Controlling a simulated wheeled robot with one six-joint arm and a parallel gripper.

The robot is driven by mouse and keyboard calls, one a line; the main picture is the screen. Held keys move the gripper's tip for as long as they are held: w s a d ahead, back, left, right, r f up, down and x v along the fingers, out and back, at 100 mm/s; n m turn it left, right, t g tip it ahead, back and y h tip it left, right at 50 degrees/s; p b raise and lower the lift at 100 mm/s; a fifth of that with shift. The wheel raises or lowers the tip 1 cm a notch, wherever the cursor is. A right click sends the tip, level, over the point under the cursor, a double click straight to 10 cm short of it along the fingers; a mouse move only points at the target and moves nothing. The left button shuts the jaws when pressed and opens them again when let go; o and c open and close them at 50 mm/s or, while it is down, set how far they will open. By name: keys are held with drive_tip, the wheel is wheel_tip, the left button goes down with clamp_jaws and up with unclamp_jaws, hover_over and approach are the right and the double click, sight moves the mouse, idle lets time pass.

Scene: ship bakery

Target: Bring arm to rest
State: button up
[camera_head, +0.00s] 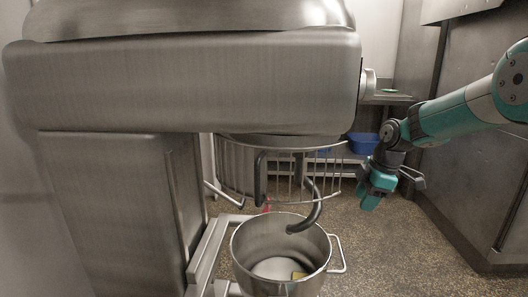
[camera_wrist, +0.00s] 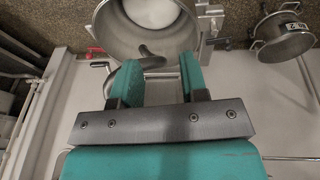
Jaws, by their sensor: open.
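My arm (camera_head: 455,113) reaches in from the right in the head view, coloured teal. My gripper (camera_head: 382,190) hangs at its end, to the right of the mixer bowl and higher than its rim. In the wrist view my gripper (camera_wrist: 158,80) shows two teal fingers spread apart with nothing between them. The bowl also shows beyond the fingers in the wrist view (camera_wrist: 118,30).
The large steel mixer (camera_head: 190,85) fills the left, with its dough hook (camera_head: 312,212) and wire guard (camera_head: 235,170) above the bowl. A blue container (camera_head: 364,143) sits behind my gripper. A steel cabinet (camera_head: 485,150) stands at right. Speckled floor (camera_head: 400,250) is clear between.

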drive_tip(key=s+d+m+t+h, duration=0.1)
drive_tip(key=s+d+m+h, duration=0.1)
drive_tip(key=s+m, duration=2)
drive_tip(key=s+a+r+n+g+y, duration=0.1)
drive_tip(key=s+a+r+n+y, duration=0.1)
drive_tip(key=s+a+r+n, duration=0.35)
drive_tip(key=s+a+r+n+g+y, duration=0.2)
drive_tip(key=s+a+r+n, duration=0.1)
drive_tip(key=s+a+n, duration=0.6)
wheel_tip(320, 180, up, 12)
drive_tip(key=d+m+p, duration=0.1)
drive_tip(key=m+p, duration=0.1)
drive_tip(key=p, duration=1)
drive_tip(key=shift+s+r+m+p, duration=0.15)
drive_tip(key=shift+s+m+p, duration=0.05)
drive_tip(key=shift+m+p, duration=0.2)
drive_tip(key=shift+d, duration=0.1)
drive_tip(key=shift+c, duration=0.2)
